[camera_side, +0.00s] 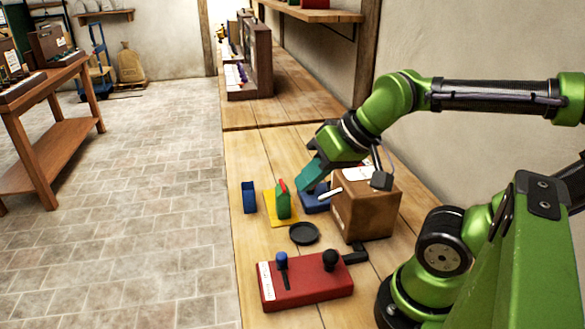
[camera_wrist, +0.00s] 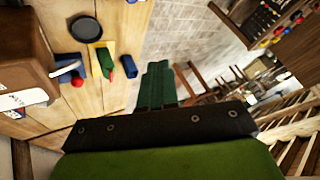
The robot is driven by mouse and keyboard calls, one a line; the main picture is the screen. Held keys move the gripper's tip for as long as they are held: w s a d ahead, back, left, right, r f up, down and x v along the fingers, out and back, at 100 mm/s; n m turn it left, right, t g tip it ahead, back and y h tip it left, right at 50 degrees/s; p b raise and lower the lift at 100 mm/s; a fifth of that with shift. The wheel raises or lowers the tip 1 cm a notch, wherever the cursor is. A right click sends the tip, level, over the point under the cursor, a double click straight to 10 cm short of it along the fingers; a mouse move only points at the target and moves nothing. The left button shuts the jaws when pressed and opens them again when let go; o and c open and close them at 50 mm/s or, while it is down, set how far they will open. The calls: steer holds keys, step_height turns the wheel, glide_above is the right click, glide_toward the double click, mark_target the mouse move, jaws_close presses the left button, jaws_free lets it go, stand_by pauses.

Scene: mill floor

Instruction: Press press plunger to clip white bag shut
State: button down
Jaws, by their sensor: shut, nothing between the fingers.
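My gripper (camera_side: 312,174) has teal fingers, which are shut and empty. In the side view it is above the bench, at the left of a brown box and over a blue piece. In the wrist view the fingers (camera_wrist: 158,85) point away from the bench items, which lie to the left. The blue piece (camera_side: 316,203) has a pale handle-like bar (camera_side: 330,192) beside it. A red ball (camera_wrist: 78,82) shows by the blue piece in the wrist view. I cannot tell which part is the press plunger. No white bag can be clearly made out.
A brown box (camera_side: 368,208) stands right of the gripper. A green block (camera_side: 284,203) sits on a yellow plate (camera_side: 271,220), with a blue block (camera_side: 249,197) to its left. A black dish (camera_side: 304,233) and a red lever box (camera_side: 305,284) are nearer.

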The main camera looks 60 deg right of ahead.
steer(key=shift+d, duration=0.1)
steer(key=w+d+f+m, duration=0.2)
steer(key=w+d+m, duration=0.2)
steer(key=d+m, duration=0.2)
steer(key=w+d+f+m+y, duration=0.1)
steer(key=w+d+m, duration=0.3)
steer(key=d, duration=0.7)
steer(key=w+d+f+m+t+y, duration=0.1)
steer(key=w+d+f+m, duration=0.2)
steer(key=d+m, duration=0.4)
steer(key=shift+w+d+m, duration=0.4)
steer(key=shift+w+d, duration=0.2)
steer(key=shift+d, duration=0.05)
steer(key=shift+f, duration=0.15)
steer(key=shift+f, duration=4.35)
